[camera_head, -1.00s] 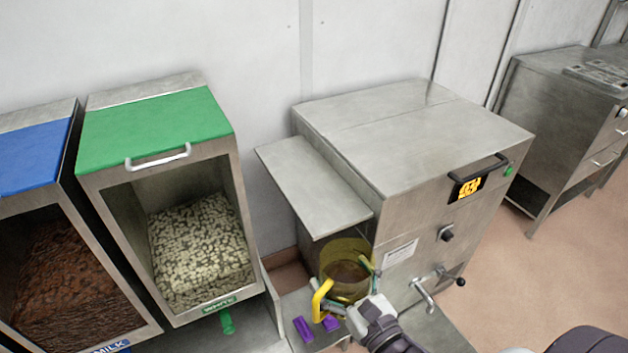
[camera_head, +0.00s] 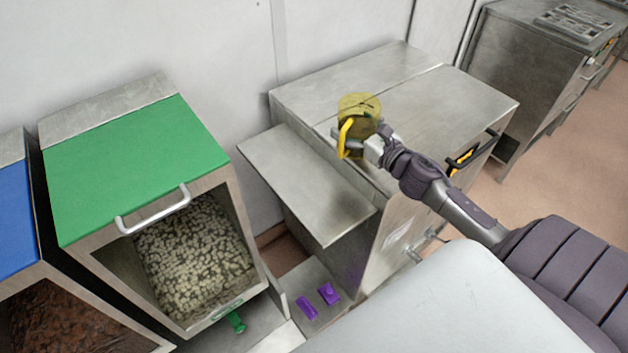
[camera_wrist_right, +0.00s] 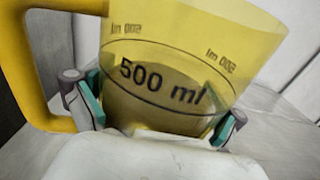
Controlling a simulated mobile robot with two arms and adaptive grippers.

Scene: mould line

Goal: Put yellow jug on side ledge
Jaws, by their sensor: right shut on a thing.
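The yellow jug (camera_head: 358,106) is see-through, with a solid yellow handle and a "500 ml" mark that shows in the right wrist view (camera_wrist_right: 180,75). My right gripper (camera_head: 368,146) is shut on the jug, its teal-padded fingers on either side of the lower body in the wrist view (camera_wrist_right: 160,112). In the head view the jug appears over the top of the steel machine, near its left edge; its height above the surface is hard to tell. The side ledge (camera_head: 300,185) is a bare steel shelf on the machine's left side. My left gripper is not in view.
The steel machine (camera_head: 400,85) has a flat, clear top. A green-lidded bin (camera_head: 135,165) of white chips and a blue-lidded bin (camera_head: 15,215) stand to the left. Two purple pieces (camera_head: 318,300) lie on the lower shelf below the ledge.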

